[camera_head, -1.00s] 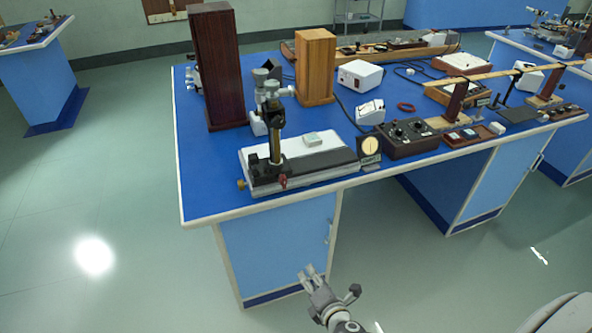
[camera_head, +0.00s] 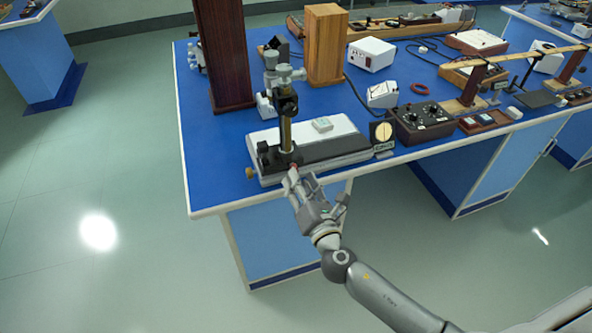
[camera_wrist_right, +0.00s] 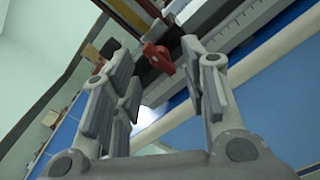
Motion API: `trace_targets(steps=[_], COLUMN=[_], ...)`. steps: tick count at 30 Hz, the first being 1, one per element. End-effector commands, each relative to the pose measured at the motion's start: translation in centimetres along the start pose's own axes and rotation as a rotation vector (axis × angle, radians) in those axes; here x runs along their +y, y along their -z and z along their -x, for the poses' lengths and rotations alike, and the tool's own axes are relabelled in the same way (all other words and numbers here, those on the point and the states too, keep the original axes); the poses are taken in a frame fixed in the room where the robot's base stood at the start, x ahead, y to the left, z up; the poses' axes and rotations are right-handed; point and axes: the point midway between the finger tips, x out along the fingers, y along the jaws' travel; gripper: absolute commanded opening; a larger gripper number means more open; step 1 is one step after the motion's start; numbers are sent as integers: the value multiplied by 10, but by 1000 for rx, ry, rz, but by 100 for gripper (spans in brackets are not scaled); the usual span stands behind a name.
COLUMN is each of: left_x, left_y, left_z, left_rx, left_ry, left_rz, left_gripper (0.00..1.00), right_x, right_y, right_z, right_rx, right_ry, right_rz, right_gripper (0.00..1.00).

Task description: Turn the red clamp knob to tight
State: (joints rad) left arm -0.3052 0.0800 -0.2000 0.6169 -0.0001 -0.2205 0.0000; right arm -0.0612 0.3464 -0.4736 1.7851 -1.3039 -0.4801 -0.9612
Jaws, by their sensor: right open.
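The red clamp knob (camera_wrist_right: 158,57) shows in the right wrist view just beyond and between the tips of my right gripper (camera_wrist_right: 160,85), whose fingers stand apart on either side. In the head view only a little red of the knob (camera_head: 293,170) shows at the fingertips. It sits at the front of the dark clamp base with a brass column (camera_head: 286,132), on a white and black bench instrument (camera_head: 343,141). My right gripper (camera_head: 297,180) reaches up to it from the front of the table. I cannot tell whether the fingers touch the knob. My left gripper is not in view.
The blue table's pale front edge (camera_head: 220,210) runs just below the instrument. A small dial on a stand (camera_head: 383,134) and a dark control box (camera_head: 424,123) stand to the right. A tall dark wooden cabinet (camera_head: 224,60) stands behind. The table's front left corner is clear.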

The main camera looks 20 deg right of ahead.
Motion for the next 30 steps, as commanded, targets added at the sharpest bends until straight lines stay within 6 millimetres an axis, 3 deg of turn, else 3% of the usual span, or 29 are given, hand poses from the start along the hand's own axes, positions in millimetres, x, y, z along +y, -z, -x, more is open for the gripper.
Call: trace_targets(steps=[3, 9, 20, 30], left_x=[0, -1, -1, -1], left_y=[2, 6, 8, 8], left_z=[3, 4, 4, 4], left_rx=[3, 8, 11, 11], left_ry=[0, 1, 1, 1], left_rz=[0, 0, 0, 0], left_gripper=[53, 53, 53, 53], right_x=[1, 0, 0, 0], right_y=[-1, 0, 1, 1], right_z=[-18, -34, -38, -38], right_rx=[-1, 0, 1, 1], right_ry=[0, -1, 0, 0], right_rz=[0, -2, -2, -2], right_gripper=[41, 41, 41, 0])
